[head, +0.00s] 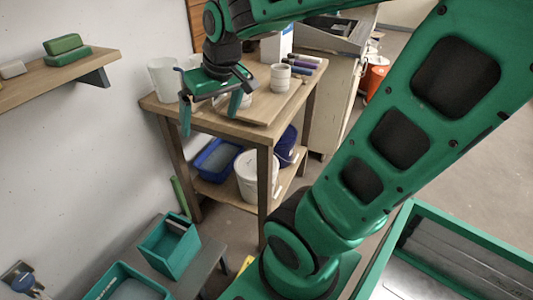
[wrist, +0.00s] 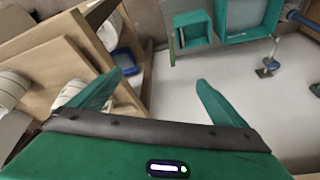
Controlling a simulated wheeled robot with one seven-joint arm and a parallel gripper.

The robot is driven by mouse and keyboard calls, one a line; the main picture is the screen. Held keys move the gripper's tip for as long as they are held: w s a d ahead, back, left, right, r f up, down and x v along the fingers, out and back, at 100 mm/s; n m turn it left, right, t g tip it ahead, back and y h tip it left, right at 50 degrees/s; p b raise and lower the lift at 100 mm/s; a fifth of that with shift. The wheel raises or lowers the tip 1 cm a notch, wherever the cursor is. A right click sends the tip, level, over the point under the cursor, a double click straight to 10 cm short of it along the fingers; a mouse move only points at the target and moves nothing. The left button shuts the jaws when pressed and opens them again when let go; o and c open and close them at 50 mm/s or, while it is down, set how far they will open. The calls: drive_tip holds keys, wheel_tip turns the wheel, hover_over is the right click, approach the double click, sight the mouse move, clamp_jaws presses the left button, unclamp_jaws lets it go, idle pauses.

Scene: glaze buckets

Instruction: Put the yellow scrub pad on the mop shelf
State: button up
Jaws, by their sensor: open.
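My gripper (head: 210,112) is open and empty, above the left front of a wooden table (head: 205,122). Its two green fingers also show spread apart in the wrist view (wrist: 160,84). A small yellow patch (head: 247,263) shows low in the head view, beside my arm and mostly hidden by it; I cannot tell whether it is the scrub pad. A wooden wall shelf (head: 45,82) at the upper left holds green blocks (head: 65,48) and a whitish block (head: 12,69). I cannot tell whether it is the mop shelf.
White containers (head: 163,78) stand on the table. Its lower shelf holds a blue tub (head: 216,158) and a white bucket (head: 250,176). Green bins (head: 169,247) sit on a low bench at lower left. A green-rimmed tray (head: 450,222) is at lower right.

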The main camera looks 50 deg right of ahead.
drive_tip(key=s+d+f+m+g, duration=0.2)
drive_tip(key=s, duration=0.6)
drive_tip(key=s+d+f+m+g, duration=0.2)
drive_tip(key=s+f, duration=0.1)
drive_tip(key=s, duration=0.6)
drive_tip(key=shift+s+d+f+m+g, duration=0.15)
drive_tip(key=shift+s+f+m+g, duration=0.15)
drive_tip(key=shift+m, duration=0.1)
drive_tip(key=shift+w, duration=0.15)
drive_tip(key=shift+w+f, duration=0.2)
drive_tip(key=shift+w, duration=0.3)
